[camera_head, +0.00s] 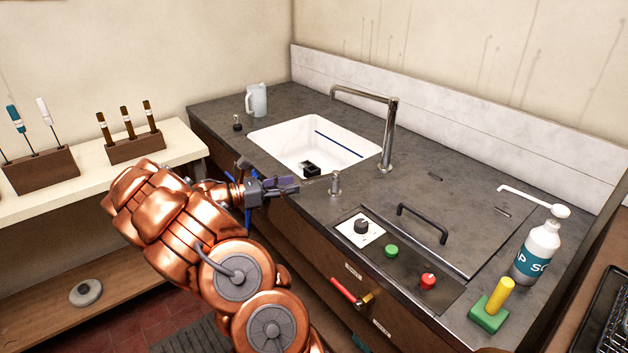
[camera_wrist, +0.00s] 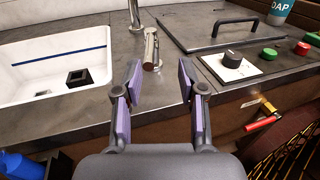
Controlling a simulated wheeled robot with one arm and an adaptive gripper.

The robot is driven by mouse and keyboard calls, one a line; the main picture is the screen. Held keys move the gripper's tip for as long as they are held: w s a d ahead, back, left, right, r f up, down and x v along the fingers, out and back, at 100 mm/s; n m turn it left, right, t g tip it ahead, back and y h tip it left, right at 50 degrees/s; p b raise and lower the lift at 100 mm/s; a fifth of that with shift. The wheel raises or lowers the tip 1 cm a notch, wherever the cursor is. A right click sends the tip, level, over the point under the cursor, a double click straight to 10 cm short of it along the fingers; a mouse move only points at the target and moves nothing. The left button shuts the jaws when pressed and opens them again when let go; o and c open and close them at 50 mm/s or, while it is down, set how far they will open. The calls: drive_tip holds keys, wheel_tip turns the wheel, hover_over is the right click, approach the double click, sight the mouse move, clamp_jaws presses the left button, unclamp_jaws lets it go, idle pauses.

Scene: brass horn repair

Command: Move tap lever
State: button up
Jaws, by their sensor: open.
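A short metal tap lever (camera_head: 335,184) stands on the dark counter at the sink's front right corner. The tall bent tap spout (camera_head: 389,135) rises behind the sink's right side.
The white sink (camera_head: 270,137) holds a small black block (camera_head: 311,169). A black-handled lid (camera_head: 455,235), a dial (camera_head: 362,227), green and red buttons and a soap bottle (camera_head: 537,252) lie right. A red-handled brass valve (camera_head: 347,292) sticks out from the cabinet front.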

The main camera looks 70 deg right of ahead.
sight(314, 179)
drive_tip(key=shift+n+h, duration=0.3)
drive_tip(key=shift+n, duration=0.2)
drive_tip(key=shift+w+d+f+p+x, duration=0.15)
drive_tip(key=shift+f+p+x, duration=0.15)
drive_tip(key=shift+x, duration=1.1)
drive_tip(key=shift+w+d+f+p+x, duration=0.15)
drive_tip(key=shift+p+x, duration=0.15)
drive_tip(key=shift+x, duration=1.15)
drive_tip(key=shift+w+d+f+p+x, duration=0.2)
drive_tip(key=shift+f+p+x, duration=0.1)
drive_tip(key=shift+x, duration=1.1)
clamp_jaws()
